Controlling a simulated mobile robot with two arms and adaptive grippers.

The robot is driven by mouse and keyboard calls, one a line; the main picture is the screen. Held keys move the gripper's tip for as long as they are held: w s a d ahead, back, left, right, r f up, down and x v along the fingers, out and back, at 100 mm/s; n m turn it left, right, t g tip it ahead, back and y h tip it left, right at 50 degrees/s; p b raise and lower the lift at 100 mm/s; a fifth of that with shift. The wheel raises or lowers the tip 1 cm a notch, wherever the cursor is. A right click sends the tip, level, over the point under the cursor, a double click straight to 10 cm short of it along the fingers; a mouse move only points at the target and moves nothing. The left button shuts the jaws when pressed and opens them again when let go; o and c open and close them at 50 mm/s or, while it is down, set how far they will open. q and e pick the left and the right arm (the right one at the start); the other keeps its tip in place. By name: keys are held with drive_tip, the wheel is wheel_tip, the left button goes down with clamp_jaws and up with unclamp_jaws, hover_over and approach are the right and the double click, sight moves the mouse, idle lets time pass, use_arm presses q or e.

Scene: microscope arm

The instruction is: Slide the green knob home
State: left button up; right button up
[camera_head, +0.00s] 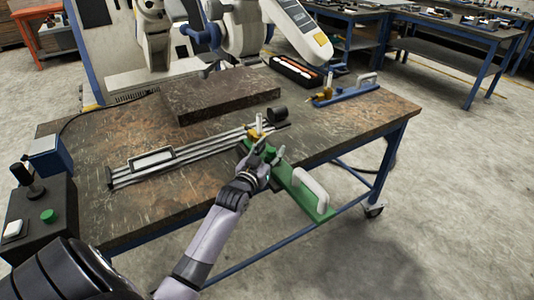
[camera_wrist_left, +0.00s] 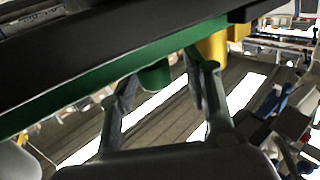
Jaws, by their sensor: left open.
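The green knob (camera_head: 270,154) sits on a long green slide piece (camera_head: 296,188) that has a white handle (camera_head: 312,190) at its near end. My left gripper (camera_head: 267,158) is at the knob, over the table's front edge. In the left wrist view, the green knob (camera_wrist_left: 155,76) shows between the two spread fingers of my left gripper (camera_wrist_left: 168,80), nearer the left one. The fingers look open around it, and I cannot tell whether either touches. A yellow part (camera_wrist_left: 212,45) lies just beyond the right finger. My right gripper is not in view.
Grey rails (camera_head: 190,152) lie along the worn table (camera_head: 350,125). A dark slab (camera_head: 220,92) and a blue piece with a white handle (camera_head: 345,93) sit farther back. A control box (camera_head: 40,220) stands at the left. White machine arms (camera_head: 245,30) stand behind.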

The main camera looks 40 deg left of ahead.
use_arm(q)
drive_tip(key=s+d, duration=0.2)
drive_tip(key=s, duration=0.9)
drive_tip(key=shift+s+d, duration=0.15)
drive_tip(key=shift+s, duration=0.2)
